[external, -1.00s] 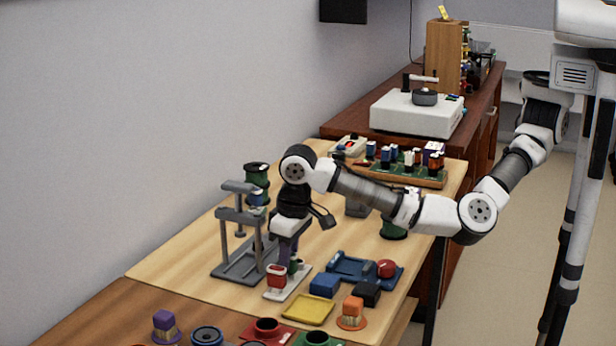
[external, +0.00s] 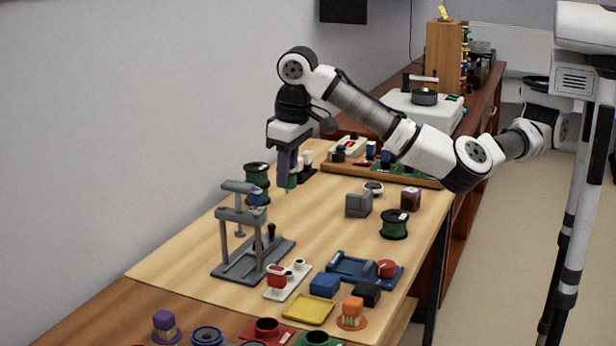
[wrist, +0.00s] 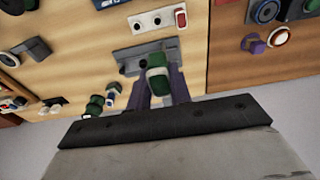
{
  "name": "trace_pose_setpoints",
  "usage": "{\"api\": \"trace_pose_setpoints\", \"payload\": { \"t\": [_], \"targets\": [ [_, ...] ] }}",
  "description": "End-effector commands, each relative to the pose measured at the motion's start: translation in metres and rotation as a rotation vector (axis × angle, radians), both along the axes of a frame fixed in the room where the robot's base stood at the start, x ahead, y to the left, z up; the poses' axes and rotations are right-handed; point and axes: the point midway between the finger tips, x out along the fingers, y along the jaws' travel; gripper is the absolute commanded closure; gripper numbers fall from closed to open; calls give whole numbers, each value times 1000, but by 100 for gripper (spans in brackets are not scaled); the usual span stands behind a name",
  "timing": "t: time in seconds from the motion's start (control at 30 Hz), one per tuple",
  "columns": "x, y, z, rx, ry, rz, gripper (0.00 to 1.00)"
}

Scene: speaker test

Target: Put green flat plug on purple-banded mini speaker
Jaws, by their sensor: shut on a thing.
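My gripper (external: 287,172) is shut on the green flat plug (external: 292,180) and holds it upright in the air, above the table behind the grey press. In the wrist view the green plug (wrist: 158,80), with a pale band, sits between my gripper's purple fingers (wrist: 160,88). A small dark box with a purplish-red face (external: 410,199) stands at the table's right edge; I cannot tell if it is the purple-banded mini speaker. The white holder (external: 297,283) has a red plug (external: 277,272) at one end and shows dark round spots beside it.
A grey press (external: 240,235) stands left of the white holder. A blue tray (external: 350,268) and a yellow tray (external: 307,309) lie in front. The table's middle is clear.

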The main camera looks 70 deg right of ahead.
Motion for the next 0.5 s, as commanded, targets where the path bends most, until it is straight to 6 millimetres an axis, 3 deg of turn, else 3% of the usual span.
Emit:
{"api": "trace_pose_setpoints", "payload": {
  "t": [0.27,0.37,0.5],
  "targets": [
    [5,-11,8,2,-1,-55,100],
    [15,-36,18,6,-1,-179,100],
    [29,-97,38,8,0,-470,100]
  ]
}}
